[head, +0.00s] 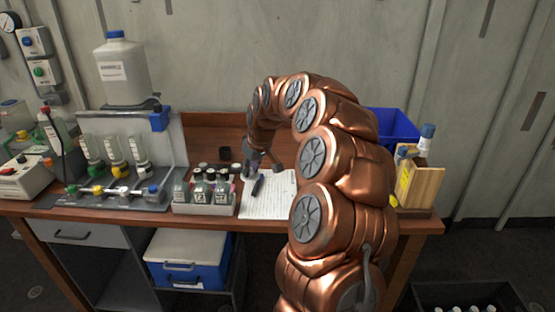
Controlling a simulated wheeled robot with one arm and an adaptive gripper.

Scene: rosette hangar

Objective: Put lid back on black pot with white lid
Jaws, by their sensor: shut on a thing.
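My gripper (262,165) is low over the workbench, just above the back left part of the paper sheet and right of the bottle rack. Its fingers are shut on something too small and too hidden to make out. I cannot clearly pick out a white lid.
A rack (205,209) of small labelled bottles stands left of the written sheet (268,205), which has a dark pen (257,186) on it. A blue bin (392,124) and a wooden holder (423,187) stand at the right. My arm hides the bench's middle right.

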